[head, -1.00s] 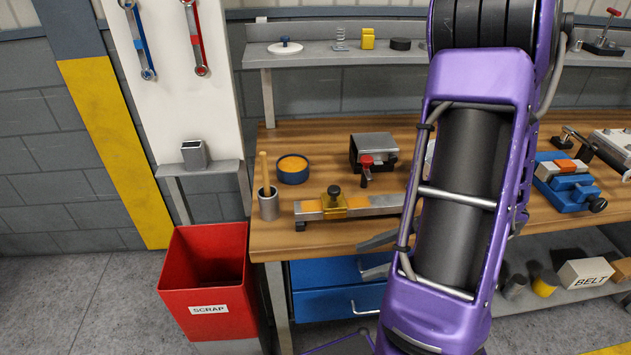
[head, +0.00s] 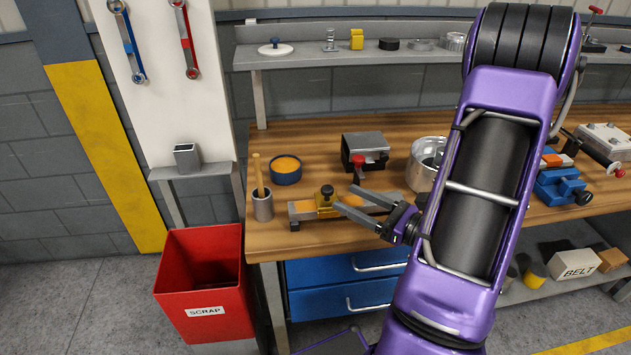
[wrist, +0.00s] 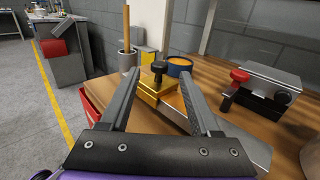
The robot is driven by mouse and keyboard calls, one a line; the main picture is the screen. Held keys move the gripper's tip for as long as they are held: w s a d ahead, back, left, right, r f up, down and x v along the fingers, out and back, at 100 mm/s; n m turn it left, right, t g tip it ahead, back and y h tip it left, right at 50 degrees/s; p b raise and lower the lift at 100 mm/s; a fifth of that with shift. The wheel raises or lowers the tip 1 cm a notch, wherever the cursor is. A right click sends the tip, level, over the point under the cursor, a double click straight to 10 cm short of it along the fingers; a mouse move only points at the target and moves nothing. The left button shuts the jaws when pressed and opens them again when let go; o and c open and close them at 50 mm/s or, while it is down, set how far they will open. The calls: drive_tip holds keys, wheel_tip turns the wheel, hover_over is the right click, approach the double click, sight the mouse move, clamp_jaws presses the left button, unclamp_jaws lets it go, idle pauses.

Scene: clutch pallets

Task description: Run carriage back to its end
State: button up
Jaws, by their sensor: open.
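The yellow carriage (head: 326,203) with a black knob on top sits on a flat grey rail (head: 375,205) near the rail's left end. An orange stretch of the rail shows beside the carriage. The carriage also shows in the wrist view (wrist: 155,91), between and beyond my fingers. My gripper (head: 345,198) is open and empty, its fingers pointing left toward the carriage. In the wrist view (wrist: 163,85) the fingers lie to either side of the knob in the picture; I cannot tell whether they touch the carriage. Part of the rail is hidden behind my fingers.
A metal cup with a wooden-handled tool (head: 263,206) and a blue bowl of orange stuff (head: 286,171) stand close by. A grey block with a red knob (head: 364,148) and a metal pot (head: 423,165) stand behind. A red scrap bin (head: 200,284) stands left of the bench.

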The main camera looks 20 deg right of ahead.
sight(315, 194)
drive_tip(key=x, duration=0.9)
drive_tip(key=shift+w+a, duration=0.2)
drive_tip(key=shift+w, duration=0.1)
drive_tip(key=shift+c, duration=0.2)
clamp_jaws()
idle(0.7)
